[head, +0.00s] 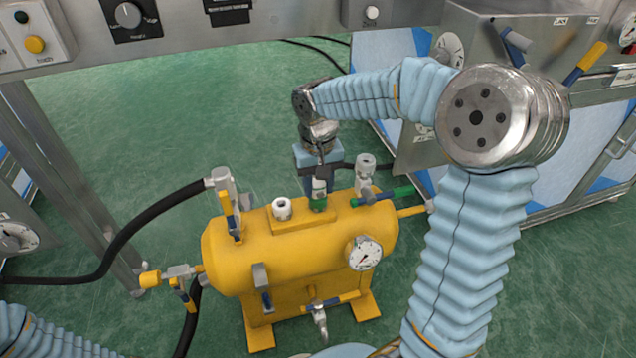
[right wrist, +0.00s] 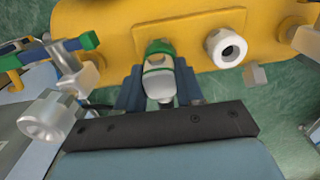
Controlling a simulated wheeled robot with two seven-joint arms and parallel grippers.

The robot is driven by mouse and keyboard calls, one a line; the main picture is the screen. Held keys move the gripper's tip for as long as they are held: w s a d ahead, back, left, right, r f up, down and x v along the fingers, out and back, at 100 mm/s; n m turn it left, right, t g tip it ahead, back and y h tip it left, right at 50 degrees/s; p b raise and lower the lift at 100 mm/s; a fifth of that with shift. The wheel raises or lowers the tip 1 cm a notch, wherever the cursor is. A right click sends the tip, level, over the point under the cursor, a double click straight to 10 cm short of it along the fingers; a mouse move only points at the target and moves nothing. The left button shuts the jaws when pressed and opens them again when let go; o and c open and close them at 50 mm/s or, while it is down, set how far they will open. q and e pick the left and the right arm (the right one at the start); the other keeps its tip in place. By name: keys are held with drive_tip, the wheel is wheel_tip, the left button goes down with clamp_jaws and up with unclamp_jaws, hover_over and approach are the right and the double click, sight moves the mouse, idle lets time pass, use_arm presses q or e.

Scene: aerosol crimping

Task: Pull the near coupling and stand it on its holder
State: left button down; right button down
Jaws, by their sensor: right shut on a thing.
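A coupling with a white body and green bands (head: 319,196) stands upright on the raised pad on top of the yellow tank (head: 300,252). Its foot seems to meet the pad, but I cannot tell whether it is seated or slightly lifted. My right gripper (head: 319,182) comes down on it from behind and is shut on it. In the right wrist view the coupling (right wrist: 159,76) sits between the two dark blue fingers (right wrist: 158,90). A white ring-shaped fitting with an open hole (head: 282,208) stands beside it on the same pad. My left gripper is out of view.
A valve with a green handle (head: 390,196) is close to the right of the gripper. A valve with a blue and yellow handle (head: 229,208) and a black hose (head: 135,228) are at the left. A gauge (head: 363,253) is on the tank's front. Green floor is free behind.

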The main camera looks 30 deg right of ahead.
idle(0.5)
drive_tip(key=c, duration=0.6)
unclamp_jaws()
drive_tip(key=shift+f, duration=0.1)
wheel_tip(320, 180, up, 14)
drive_tip(key=p, duration=0.3)
drive_tip(key=shift+f, duration=0.1)
